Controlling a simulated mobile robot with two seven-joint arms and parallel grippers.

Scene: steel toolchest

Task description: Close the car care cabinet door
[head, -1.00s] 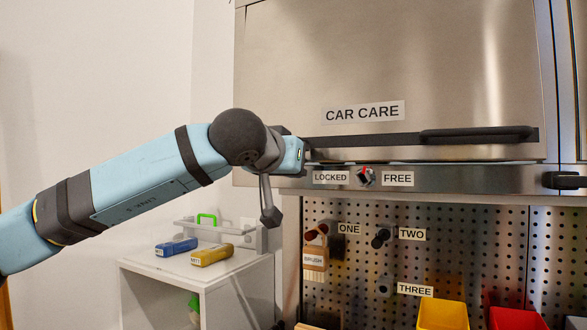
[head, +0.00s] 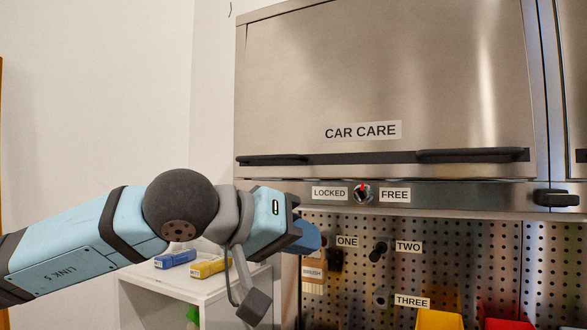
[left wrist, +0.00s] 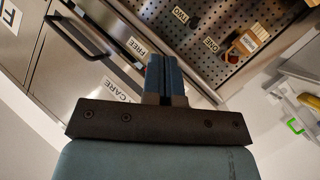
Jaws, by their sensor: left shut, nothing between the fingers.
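The car care cabinet door (head: 400,75) is a wide steel panel labelled CAR CARE, with a dark bar handle (head: 472,155) along its lower edge. It hangs down across the cabinet front; I cannot tell whether it is fully shut. Below it, a knob with a red mark (head: 363,194) sits between the LOCKED and FREE labels. My left gripper (head: 310,238) is below and in front of the door's lower edge, apart from the handle. Its blue fingers are shut and empty in the left wrist view (left wrist: 165,78), where the handle (left wrist: 82,38) shows at upper left. My right gripper is out of view.
A perforated panel (head: 450,262) below the door carries hooks, a brush (head: 314,272), and yellow (head: 438,320) and red bins. A white shelf unit (head: 145,300) at lower left holds blue (head: 175,259) and yellow (head: 207,268) items. The wall at left is clear.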

